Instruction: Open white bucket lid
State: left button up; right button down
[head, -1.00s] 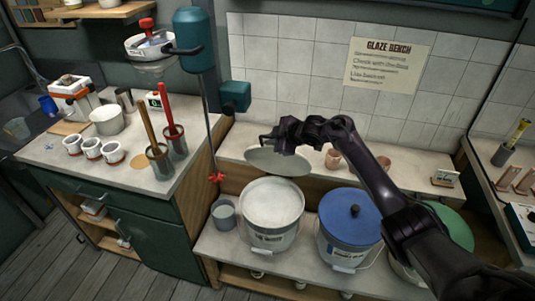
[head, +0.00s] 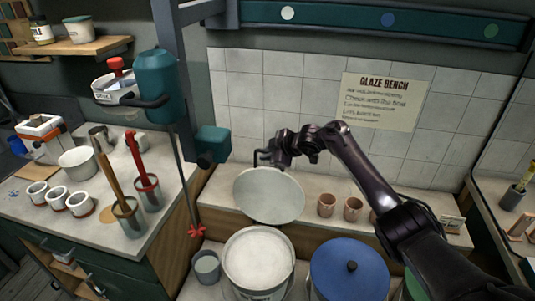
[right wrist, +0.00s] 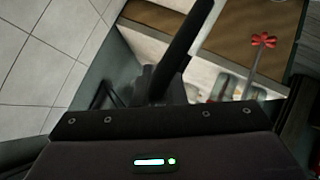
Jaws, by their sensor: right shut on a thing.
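The white bucket (head: 258,262) stands uncovered on the low bench, its round opening full of pale white contents. Its pale round lid (head: 268,197) is above and behind it, tilted with its broad face toward me and apart from the bucket. My right gripper (head: 266,157) is at the lid's upper edge, shut on the lid. The fingertips are small and dark, so the exact grip on the lid is hard to see. In the right wrist view a dark finger (right wrist: 183,45) shows, but the lid cannot be made out. My left gripper is not in view.
A blue-lidded bucket (head: 350,270) stands right of the white one, a small grey pail (head: 206,266) left. A teal mixer (head: 160,85) with a red-tipped rod hangs close left of the lid. Small terracotta cups (head: 327,205) stand on the back ledge right of the lid.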

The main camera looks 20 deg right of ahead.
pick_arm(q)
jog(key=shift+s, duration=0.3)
pick_arm(e)
jog(key=shift+s+f, duration=0.15)
jog(key=shift+f, duration=0.15)
jog(key=c, duration=1.5)
grip_release()
jog(key=shift+w, duration=0.2)
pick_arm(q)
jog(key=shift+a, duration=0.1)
pick_arm(e)
jog(key=shift+s+r, duration=0.1)
jog(key=shift+r, duration=0.05)
